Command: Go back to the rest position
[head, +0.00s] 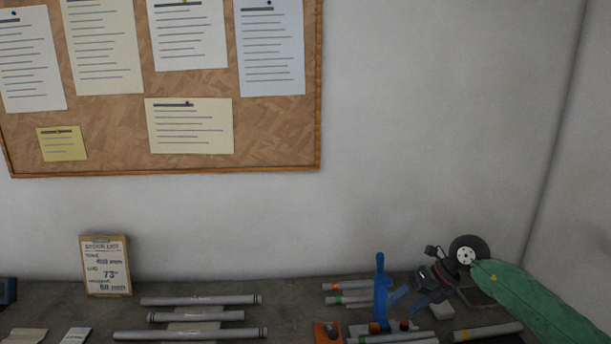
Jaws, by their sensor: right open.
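My right gripper (403,303) comes in from the right on a green-sleeved arm. It is dark with blue fingers, open, and low over the bench. No tube shows clearly between its fingers. It is just right of an upright blue post (380,287), and I cannot tell whether they touch. Short grey tubes with coloured bands (348,287) lie behind and left of the post. My left gripper is not in view.
Several long grey tubes (200,300) lie on the dark bench (60,305) at the left middle. A clipboard (106,266) leans on the wall. An orange block (327,333) is at the front edge. A cork board (110,130) hangs above. The air over the bench's left is clear.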

